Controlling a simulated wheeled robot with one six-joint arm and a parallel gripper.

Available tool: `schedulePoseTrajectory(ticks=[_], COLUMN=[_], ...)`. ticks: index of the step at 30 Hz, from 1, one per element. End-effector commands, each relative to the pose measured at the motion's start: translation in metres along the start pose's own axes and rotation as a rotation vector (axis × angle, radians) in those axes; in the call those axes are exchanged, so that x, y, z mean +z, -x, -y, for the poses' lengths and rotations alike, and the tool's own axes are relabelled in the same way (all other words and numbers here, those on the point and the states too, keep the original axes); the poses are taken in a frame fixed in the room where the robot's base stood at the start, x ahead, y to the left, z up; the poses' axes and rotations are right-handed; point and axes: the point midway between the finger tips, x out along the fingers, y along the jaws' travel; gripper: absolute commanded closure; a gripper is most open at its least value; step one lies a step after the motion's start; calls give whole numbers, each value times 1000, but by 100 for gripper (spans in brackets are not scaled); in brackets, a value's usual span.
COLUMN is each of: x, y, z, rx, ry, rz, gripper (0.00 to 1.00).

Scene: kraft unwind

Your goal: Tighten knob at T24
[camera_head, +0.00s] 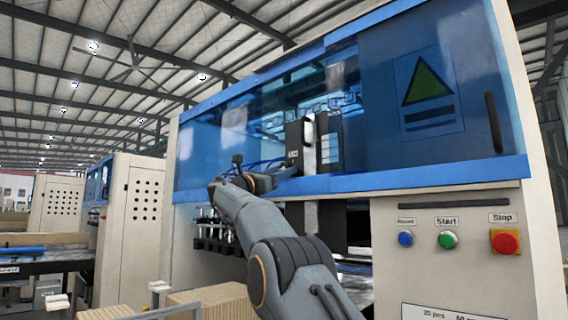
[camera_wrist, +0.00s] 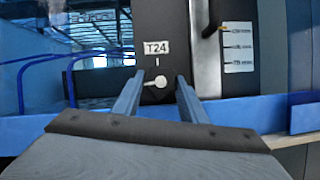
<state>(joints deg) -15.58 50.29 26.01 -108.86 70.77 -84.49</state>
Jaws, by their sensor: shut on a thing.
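The label T24 (camera_wrist: 157,47) is on a dark panel, with a short white mark below it. Under the mark is the knob (camera_wrist: 160,82), small and pale, with a pointer reaching to the left. My gripper (camera_wrist: 159,77) has one finger on each side of the knob and is shut on it. The fingers hide part of the knob's surroundings. In the head view, my gripper (camera_head: 287,173) reaches the dark T24 unit (camera_head: 293,136) at the machine's front; the knob is too small to make out there.
A blue guard (camera_head: 430,100) covers the machine's upper front, with a blue rail along its lower edge. Blue hoses (camera_wrist: 85,52) run left of the panel. Blue, green and red buttons (camera_head: 505,242) sit at the lower right. Stacked boards (camera_head: 212,300) stand below.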

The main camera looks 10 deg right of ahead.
Motion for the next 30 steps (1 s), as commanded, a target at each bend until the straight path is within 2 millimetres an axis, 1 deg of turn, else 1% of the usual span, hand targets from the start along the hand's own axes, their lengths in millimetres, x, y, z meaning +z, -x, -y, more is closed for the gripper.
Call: schedulePoseTrajectory(ticks=[2, 15, 30], x=[4, 2, 0], y=[0, 0, 1], z=[-1, -2, -2], rx=[-11, -60, -75], ry=[-26, -144, -180], rz=[-1, -1, 0], gripper=[84, 84, 84])
